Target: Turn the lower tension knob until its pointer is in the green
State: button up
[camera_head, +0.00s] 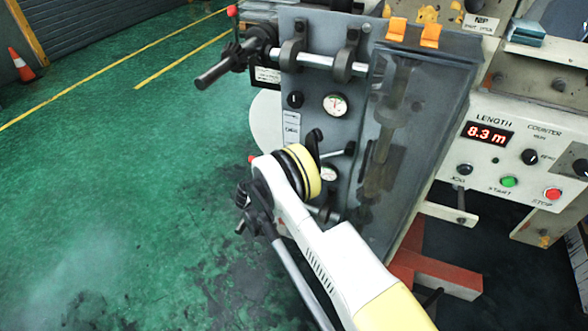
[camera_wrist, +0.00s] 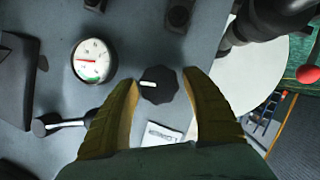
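The lower tension knob (camera_wrist: 165,94) is black and ribbed, with a white pointer line aimed left in the wrist view. A label reading LOWER (camera_wrist: 165,134) sits below it. My gripper (camera_wrist: 159,78) is open, one finger on each side of the knob; I cannot tell whether either touches it. The lower gauge (camera_wrist: 94,54) is white and round. Its red needle points left, above the green band at the bottom of the dial. In the head view the lower gauge (camera_head: 329,174) is partly covered by my arm, which hides the lower knob and my fingers.
An upper knob (camera_head: 295,100) and upper gauge (camera_head: 336,105) are on the same grey panel. A dark roller handle (camera_head: 222,66) sticks out left. A metal lever (camera_wrist: 62,124) lies near my left finger. The counter (camera_head: 487,132) reads 8.3 m. Green floor is open at left.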

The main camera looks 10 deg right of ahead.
jog(key=shift+o, duration=0.3)
jog(key=v, duration=1.2)
jog(key=shift+f, duration=0.1)
